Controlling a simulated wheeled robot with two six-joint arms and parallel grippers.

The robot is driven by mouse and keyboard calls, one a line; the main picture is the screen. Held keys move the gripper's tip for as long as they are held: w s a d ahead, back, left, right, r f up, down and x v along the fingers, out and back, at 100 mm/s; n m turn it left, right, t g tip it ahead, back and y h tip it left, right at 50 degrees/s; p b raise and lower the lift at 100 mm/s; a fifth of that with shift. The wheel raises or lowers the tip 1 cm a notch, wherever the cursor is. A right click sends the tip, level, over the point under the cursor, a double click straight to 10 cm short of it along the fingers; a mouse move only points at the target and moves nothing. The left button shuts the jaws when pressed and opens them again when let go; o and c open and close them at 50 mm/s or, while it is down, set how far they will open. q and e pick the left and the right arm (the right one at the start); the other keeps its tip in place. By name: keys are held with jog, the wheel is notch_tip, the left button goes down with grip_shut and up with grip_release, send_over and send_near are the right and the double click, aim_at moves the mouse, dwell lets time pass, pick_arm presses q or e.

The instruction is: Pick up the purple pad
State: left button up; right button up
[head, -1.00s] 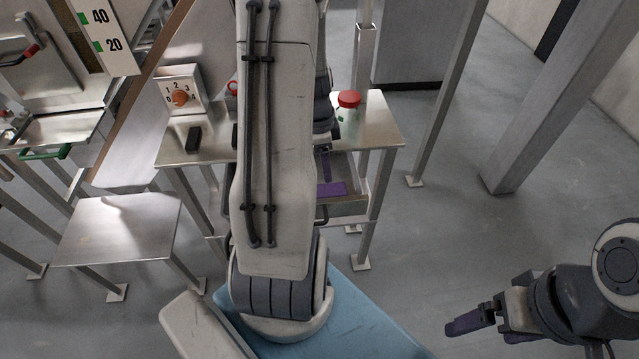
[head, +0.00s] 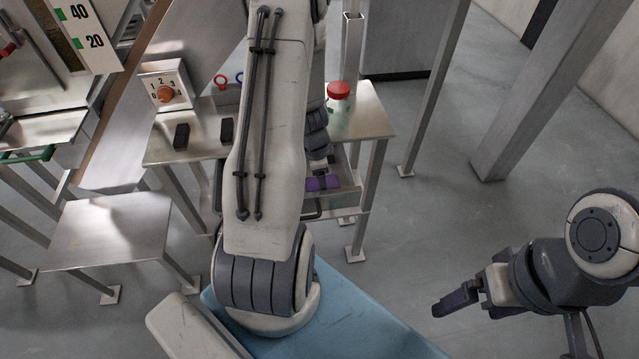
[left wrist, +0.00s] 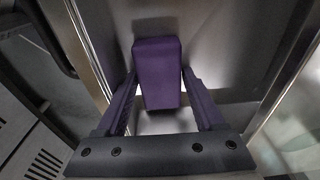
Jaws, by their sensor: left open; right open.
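The purple pad (left wrist: 157,72) is a block in a metal drawer in the left wrist view. My left gripper (left wrist: 158,88) is open, with one purple finger on each side of the pad. Whether the fingers touch it I cannot tell. In the head view, purple (head: 322,183) shows at the open drawer under the small metal table; pad and finger are hard to tell apart there. My left arm hides much of that area. My right gripper (head: 443,306) is at the lower right, open and empty, far from the pad.
The metal table (head: 368,122) carries a red-topped button (head: 338,90), a dial box (head: 165,86) and two black blocks (head: 181,136). The drawer walls (left wrist: 85,50) stand close around my left gripper. A lower metal stand (head: 110,232) is at the left.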

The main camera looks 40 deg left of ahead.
pick_arm(q)
grip_shut()
notch_tip(320, 180, up, 10)
jog(key=p, duration=0.1)
dwell(0.4)
